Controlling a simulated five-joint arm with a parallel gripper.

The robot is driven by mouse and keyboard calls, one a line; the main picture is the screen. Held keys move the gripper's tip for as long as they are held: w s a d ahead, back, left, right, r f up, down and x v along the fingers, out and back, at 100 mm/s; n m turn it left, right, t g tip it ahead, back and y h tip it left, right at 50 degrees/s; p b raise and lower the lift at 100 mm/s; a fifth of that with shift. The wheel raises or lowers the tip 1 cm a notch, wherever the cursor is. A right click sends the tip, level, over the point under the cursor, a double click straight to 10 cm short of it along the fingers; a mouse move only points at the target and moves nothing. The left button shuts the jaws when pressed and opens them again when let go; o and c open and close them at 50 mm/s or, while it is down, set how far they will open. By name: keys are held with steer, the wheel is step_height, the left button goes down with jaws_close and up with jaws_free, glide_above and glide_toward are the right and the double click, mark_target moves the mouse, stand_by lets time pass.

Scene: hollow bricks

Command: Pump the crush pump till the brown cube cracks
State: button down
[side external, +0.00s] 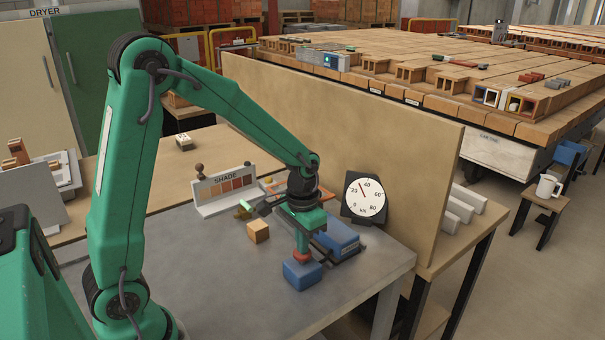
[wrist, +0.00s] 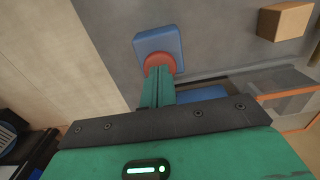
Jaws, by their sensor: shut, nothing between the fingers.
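My gripper (side external: 303,248) is shut and points down, its fingertips at a red round knob (side external: 301,257) on top of a blue block (side external: 302,275) on the grey bench. In the wrist view the shut green fingers (wrist: 158,74) overlap the red knob (wrist: 160,62) above the blue block (wrist: 158,40); contact looks likely but is not certain. The brown cube (side external: 258,232) stands whole on the bench to the left of my gripper; it also shows in the wrist view (wrist: 285,20). A larger blue unit (side external: 338,236) sits behind my gripper, partly hidden.
A round kN dial (side external: 365,197) stands behind, its needle seemingly between 20 and 40. A SHADE card stand (side external: 224,189) is at the back left. A tan partition (side external: 400,150) closes off the far side. The bench front (side external: 240,290) is clear.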

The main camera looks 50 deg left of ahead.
steer(key=shift+r, duration=2.65)
steer(key=shift+r, duration=0.1)
step_height(320, 180, up, 5)
steer(key=shift+f, duration=0.1)
steer(key=shift+f, duration=3.2)
steer(key=shift+f, duration=0.15)
